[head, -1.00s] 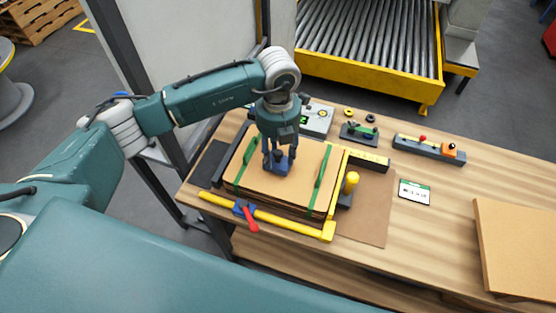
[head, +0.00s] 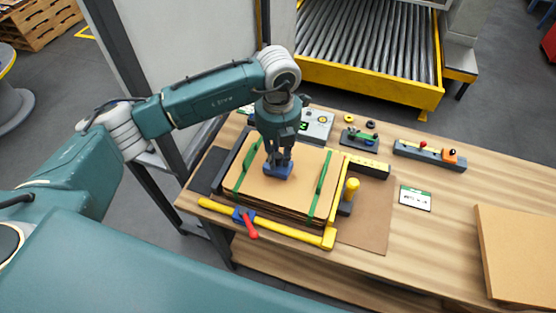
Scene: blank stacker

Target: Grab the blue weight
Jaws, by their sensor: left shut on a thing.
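The blue weight (head: 278,171) rests on top of a stack of brown cardboard blanks (head: 298,192), between two green straps. It is a small blue block, and its top is partly hidden by my gripper. My left gripper (head: 279,160) points straight down over the weight, with its fingers closed around the weight's upper part. My right gripper is not in view.
A yellow frame (head: 275,224) with a red-handled clamp (head: 249,226) edges the stack in front. A yellow knob (head: 351,187) stands at its right. Small fixtures (head: 430,152) line the back of the wooden table. A cardboard sheet (head: 520,250) lies far right.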

